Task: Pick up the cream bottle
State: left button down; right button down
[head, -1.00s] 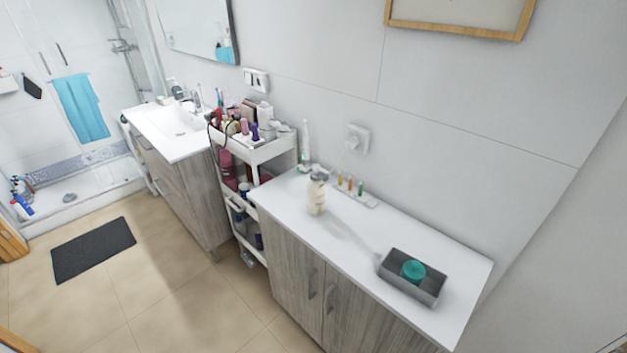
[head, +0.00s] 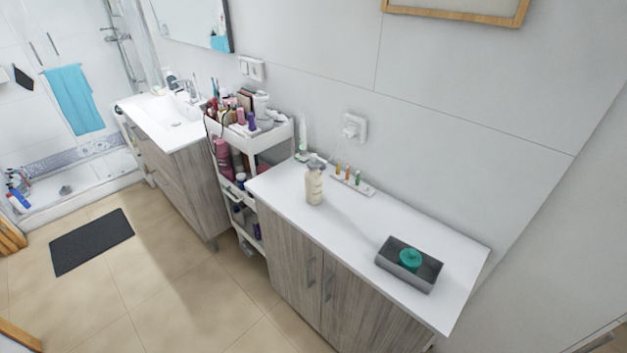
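A cream-coloured pump bottle (head: 314,186) stands upright on the white top of a wood-fronted cabinet (head: 365,225), near its left end. Its pump head is greyish. Several other bottles and tubes stand on the white cart (head: 262,138) to the left of the cabinet. They are too small to tell one by one. Neither of my grippers shows in the head view.
A grey tray (head: 431,285) with a round green item (head: 410,260) sits on the right of the cabinet top. A small rack of coloured bottles (head: 347,178) and an electric toothbrush (head: 302,136) stand by the wall. The floor in front is clear except for a dark mat (head: 92,241).

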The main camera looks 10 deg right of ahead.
aim_at(312, 179)
jog(key=z, duration=0.35)
jog(key=i+j+z, duration=0.2)
jog(key=j+z, duration=0.2)
jog(key=i+j+z, duration=0.15)
jog(key=j+z, duration=0.6)
jog(key=i+j, duration=0.05)
